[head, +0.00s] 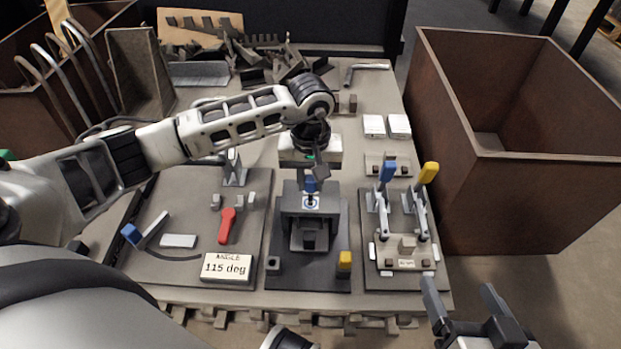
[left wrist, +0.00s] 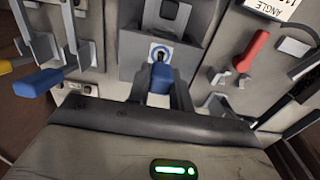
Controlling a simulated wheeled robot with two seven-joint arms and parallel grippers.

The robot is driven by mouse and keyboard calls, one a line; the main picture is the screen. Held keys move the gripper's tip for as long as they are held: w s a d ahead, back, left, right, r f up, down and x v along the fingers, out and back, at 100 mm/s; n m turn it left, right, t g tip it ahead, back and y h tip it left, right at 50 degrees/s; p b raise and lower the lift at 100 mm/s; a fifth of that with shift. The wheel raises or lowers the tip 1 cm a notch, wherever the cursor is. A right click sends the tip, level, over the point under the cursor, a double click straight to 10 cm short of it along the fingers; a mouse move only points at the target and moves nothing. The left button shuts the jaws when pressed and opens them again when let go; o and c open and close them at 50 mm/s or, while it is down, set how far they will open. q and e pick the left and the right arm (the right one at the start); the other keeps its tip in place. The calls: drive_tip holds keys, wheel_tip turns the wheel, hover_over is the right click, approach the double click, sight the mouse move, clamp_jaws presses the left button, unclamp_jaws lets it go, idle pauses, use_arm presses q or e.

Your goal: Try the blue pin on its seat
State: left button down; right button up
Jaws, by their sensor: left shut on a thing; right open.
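The blue pin (head: 310,185) is upright under my left gripper (head: 316,174), which is shut on its blue head. The pin's head also shows in the left wrist view (left wrist: 160,76). The seat (head: 304,203) is a white square with a blue ring on top of the grey block; it also shows in the left wrist view (left wrist: 151,51). The dark tip of the pin lies at the ring's centre in both views; I cannot tell how deep it sits. My right gripper (head: 462,289) is open and empty at the bottom right, off the table's front edge.
A yellow pin (head: 344,261) stands at the block's front right. Clamps with blue (head: 387,170) and yellow (head: 429,172) handles stand to the right. A red lever (head: 227,226) and a "115 deg" sign (head: 226,267) are on the left. A brown bin (head: 470,185) stands beyond the right edge.

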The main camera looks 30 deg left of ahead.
sight(310, 191)
use_arm(q)
drive_tip(key=shift+f, duration=0.25)
idle(0.4)
drive_tip(key=shift+f+b, duration=0.25)
drive_tip(key=shift+b, duration=0.25)
drive_tip(key=shift+f+b, duration=0.45)
drive_tip(key=shift+f+b, duration=0.75)
drive_tip(key=shift+f, duration=0.05)
drive_tip(key=shift+s, duration=0.1)
drive_tip(key=c, duration=1.2)
unclamp_jaws()
drive_tip(key=shift+o, duration=0.2)
